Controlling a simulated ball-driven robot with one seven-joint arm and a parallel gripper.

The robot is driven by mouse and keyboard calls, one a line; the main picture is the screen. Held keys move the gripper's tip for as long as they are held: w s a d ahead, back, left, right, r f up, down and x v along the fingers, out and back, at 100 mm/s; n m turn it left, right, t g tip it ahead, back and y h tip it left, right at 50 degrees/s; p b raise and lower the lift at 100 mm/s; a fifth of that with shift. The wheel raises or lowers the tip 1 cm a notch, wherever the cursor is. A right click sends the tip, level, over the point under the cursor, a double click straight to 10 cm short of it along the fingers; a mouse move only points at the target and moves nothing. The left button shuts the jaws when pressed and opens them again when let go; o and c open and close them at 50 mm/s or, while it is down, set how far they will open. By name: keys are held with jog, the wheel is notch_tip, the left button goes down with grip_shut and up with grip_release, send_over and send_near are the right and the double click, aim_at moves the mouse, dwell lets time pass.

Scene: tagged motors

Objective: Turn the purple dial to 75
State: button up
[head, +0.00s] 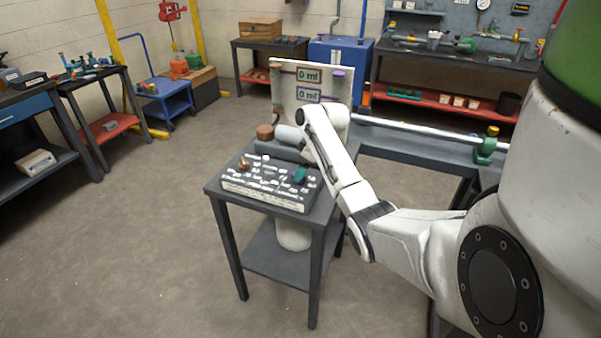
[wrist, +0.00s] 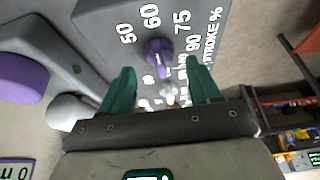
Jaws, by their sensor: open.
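The purple dial (wrist: 158,54) shows in the wrist view, on a grey panel face with the white numbers 50, 60, 75 and 90 around it and the words STROKE %. I cannot tell surely which number its light pointer mark faces. My gripper (wrist: 161,86) is open, with its two teal fingers apart, one towards each side of the dial in the picture, and nothing visible held. In the head view my gripper (head: 299,175) is over the control panel (head: 265,203) on the small table, and the purple dial cannot be made out there.
An upright board (head: 290,104) behind the panel carries two "0 ml" displays. A brown-capped cylinder (head: 265,131) stands behind the panel. In the wrist view a large purple knob (wrist: 22,78) is at the left. The floor left of the table is clear.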

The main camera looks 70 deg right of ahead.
jog(key=shift+x, duration=1.4)
jog(key=c, duration=1)
jog(key=shift+r, duration=0.1)
jog(key=m+h+p, duration=0.1)
jog(key=m+p, duration=0.1)
jog(key=m, duration=0.1)
jog(key=shift+w+a+m+p, duration=0.1)
jog(key=shift+a+m+p, duration=0.05)
jog(key=shift+m+p, duration=0.2)
jog(key=m+h+p, duration=0.1)
jog(key=m, duration=0.1)
jog(key=m+g+h, duration=0.1)
jog(key=m, duration=0.2)
jog(key=shift+a+g+p, duration=0.1)
jog(key=shift+g+p, duration=0.2)
jog(key=shift+p, duration=0.05)
